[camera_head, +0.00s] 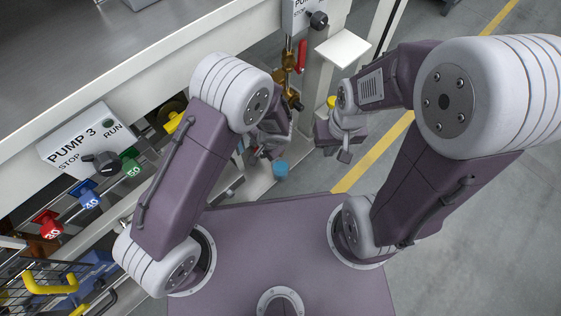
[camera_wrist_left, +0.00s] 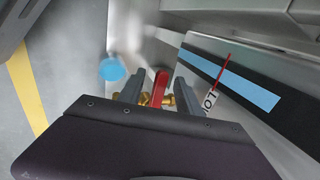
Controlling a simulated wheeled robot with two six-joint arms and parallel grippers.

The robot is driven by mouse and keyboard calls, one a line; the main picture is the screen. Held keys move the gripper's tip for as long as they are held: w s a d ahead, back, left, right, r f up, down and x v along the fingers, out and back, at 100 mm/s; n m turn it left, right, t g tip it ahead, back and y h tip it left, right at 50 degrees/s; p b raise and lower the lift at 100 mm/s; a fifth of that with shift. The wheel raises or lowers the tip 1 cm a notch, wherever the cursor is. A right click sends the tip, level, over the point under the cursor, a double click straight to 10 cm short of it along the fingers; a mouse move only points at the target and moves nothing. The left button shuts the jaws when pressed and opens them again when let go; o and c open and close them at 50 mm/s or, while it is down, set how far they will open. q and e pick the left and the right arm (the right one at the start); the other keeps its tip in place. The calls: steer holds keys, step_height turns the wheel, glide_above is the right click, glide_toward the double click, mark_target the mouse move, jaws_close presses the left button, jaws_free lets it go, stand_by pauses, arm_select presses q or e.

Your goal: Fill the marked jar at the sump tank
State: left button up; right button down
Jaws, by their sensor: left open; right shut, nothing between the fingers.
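My left gripper (camera_head: 268,148) is open, partly hidden by its own arm in the head view. In the left wrist view its fingers (camera_wrist_left: 160,98) stand either side of a red valve lever (camera_wrist_left: 160,86) with brass fittings (camera_wrist_left: 122,97); I cannot tell whether they touch it. A small blue item (camera_head: 280,169), possibly the jar, is below the left gripper; a blurred blue disc (camera_wrist_left: 112,69) shows in the wrist view. I see no mark on it. A gauge strip with a blue bar (camera_wrist_left: 235,83) and red pointer lies at right. My right gripper (camera_head: 340,150) is shut and empty.
A Pump 3 panel (camera_head: 85,142) with a knob is at left, above coloured numbered tags. Another red-handled brass valve (camera_head: 301,58) is at the back, near a white plate (camera_head: 343,48). A wire basket (camera_head: 40,290) is at lower left. Open floor lies at right.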

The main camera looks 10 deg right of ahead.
arm_select(q)
steer(key=shift+p+v, duration=0.4)
steer(key=shift+v, duration=0.45)
steer(key=p+v, duration=0.4)
steer(key=v, duration=0.2)
stand_by(0.4)
